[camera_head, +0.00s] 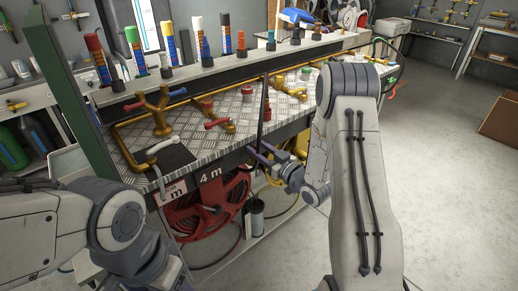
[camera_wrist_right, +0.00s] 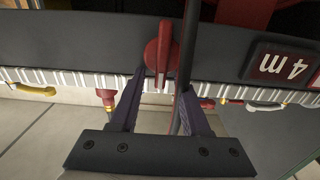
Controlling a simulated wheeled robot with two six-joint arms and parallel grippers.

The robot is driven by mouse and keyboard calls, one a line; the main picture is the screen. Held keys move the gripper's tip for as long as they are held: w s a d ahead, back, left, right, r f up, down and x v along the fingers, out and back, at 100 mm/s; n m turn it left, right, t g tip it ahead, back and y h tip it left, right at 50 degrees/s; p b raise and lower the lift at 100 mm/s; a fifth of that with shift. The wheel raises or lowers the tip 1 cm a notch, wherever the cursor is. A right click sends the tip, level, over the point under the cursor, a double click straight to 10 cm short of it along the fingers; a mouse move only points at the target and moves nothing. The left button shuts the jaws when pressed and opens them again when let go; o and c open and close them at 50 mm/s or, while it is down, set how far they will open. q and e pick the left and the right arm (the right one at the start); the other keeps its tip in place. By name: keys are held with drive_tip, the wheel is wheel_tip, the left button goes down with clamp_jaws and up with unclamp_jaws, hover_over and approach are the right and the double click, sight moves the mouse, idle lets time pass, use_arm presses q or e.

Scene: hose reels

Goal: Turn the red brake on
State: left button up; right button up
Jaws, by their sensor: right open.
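The red brake (camera_wrist_right: 164,55) is a slim lever on the dark front panel of the bench in the right wrist view. It stands between the two finger tips of my right gripper (camera_wrist_right: 162,82). The fingers are open on either side of it, with a gap visible on its left; I cannot tell whether either one touches it. In the head view my right gripper (camera_head: 259,152) is at the bench's front edge, to the right of the 4 m label (camera_head: 210,174). I cannot clearly make out the brake there. My left gripper is out of view.
A thin black rod (camera_wrist_right: 186,60) runs close to the brake's right side. A red hose reel (camera_head: 208,210) sits under the bench (camera_head: 190,135). Open floor (camera_head: 450,170) lies to the right.

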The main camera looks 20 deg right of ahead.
clamp_jaws()
drive_tip(key=shift+m, duration=0.3)
drive_tip(key=m, duration=0.2)
drive_tip(key=d+m+p, duration=0.1)
drive_tip(key=m, duration=0.1)
drive_tip(key=shift+w+d+f+m, duration=0.1)
drive_tip(key=shift+w+f+m, duration=0.05)
drive_tip(key=shift+m, duration=0.15)
drive_tip(key=shift+w+d+f+m+p, duration=0.15)
drive_tip(key=shift+f+m+p, duration=0.4)
drive_tip(key=shift+m, duration=1.6)
drive_tip(key=shift+d+f+m+p, duration=0.35)
drive_tip(key=shift+m+p, duration=0.45)
drive_tip(key=shift+m, duration=1.3)
drive_tip(key=shift+w+d+f+m+p, duration=0.15)
drive_tip(key=shift+f+m+p, duration=0.45)
drive_tip(key=shift+m, duration=1.55)
drive_tip(key=shift+r, duration=0.1)
